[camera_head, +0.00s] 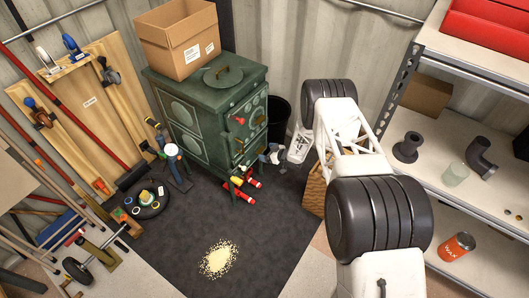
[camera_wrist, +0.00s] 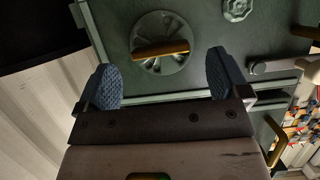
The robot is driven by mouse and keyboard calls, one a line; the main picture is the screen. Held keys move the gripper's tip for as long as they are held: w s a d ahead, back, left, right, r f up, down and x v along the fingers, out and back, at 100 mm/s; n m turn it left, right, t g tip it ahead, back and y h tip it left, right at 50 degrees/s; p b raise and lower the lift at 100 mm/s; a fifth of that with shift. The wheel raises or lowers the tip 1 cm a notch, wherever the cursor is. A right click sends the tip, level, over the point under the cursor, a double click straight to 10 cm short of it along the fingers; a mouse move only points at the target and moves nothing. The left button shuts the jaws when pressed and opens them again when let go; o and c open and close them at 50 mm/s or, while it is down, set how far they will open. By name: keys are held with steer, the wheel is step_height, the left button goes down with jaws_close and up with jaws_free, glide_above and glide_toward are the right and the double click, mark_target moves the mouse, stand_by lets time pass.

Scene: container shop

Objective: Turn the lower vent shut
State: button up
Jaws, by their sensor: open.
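The green stove (camera_head: 205,125) stands against the back wall, its front facing right. In the wrist view, a round slotted vent (camera_wrist: 174,64) with a brass bar handle (camera_wrist: 160,49) is on the stove's dark green face; I cannot tell whether it is the lower one. My gripper (camera_wrist: 164,78) is open, its two blue pads apart on either side below the vent, with nothing between them. The handle lies ahead of the pads, apparently untouched. In the head view my gripper (camera_head: 271,154) is small, beside the stove's lower front; the vents there are too small to tell apart.
A cardboard box (camera_head: 182,45) and a round lid (camera_head: 223,75) sit on the stove. A grey knob (camera_wrist: 238,9) is near the vent. Red cylinders (camera_head: 240,190) lie under the stove's front. A shelf rack (camera_head: 470,105) stands at right. The dark mat (camera_head: 265,225) has free room.

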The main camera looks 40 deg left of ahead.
steer(key=shift+v, duration=2.55)
